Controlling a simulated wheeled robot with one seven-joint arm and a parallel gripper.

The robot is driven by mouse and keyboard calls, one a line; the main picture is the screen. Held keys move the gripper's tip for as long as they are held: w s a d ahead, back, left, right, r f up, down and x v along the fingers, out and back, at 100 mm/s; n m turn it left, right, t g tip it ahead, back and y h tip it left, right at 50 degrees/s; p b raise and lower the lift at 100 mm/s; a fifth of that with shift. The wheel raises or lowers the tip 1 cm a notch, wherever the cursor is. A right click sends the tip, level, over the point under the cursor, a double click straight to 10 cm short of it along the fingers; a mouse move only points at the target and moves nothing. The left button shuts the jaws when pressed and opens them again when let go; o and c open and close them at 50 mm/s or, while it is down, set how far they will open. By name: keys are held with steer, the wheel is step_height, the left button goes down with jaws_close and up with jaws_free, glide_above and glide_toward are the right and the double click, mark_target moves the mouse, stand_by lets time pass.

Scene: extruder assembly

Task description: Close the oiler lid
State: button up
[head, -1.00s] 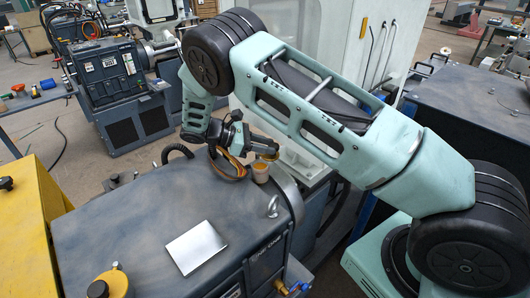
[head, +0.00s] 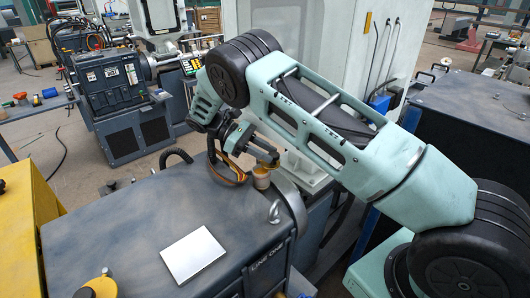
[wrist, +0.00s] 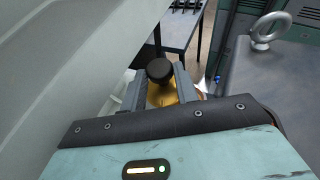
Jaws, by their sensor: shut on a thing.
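The oiler (head: 261,181) is a small amber cup on top of the grey machine, near its far right edge. My gripper (head: 270,161) is just above the cup, tilted down to the right. In the wrist view, the gold oiler lid with a black knob (wrist: 160,71) sits between the two grey fingers of my gripper (wrist: 161,84). The gripper is shut on the lid. The fingers hide the lid's sides, and the gripper body hides the cup below. I cannot tell whether the lid touches the cup rim.
A metal eyebolt (head: 274,212) stands close to the oiler, and it also shows in the wrist view (wrist: 268,33). A white plate (head: 194,255) lies on the grey machine top (head: 120,235). A pale cabinet (head: 300,70) stands behind my arm. Another yellow lid shows at lower left.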

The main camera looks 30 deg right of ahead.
steer(key=o, duration=1)
steer(key=shift+c, duration=0.2)
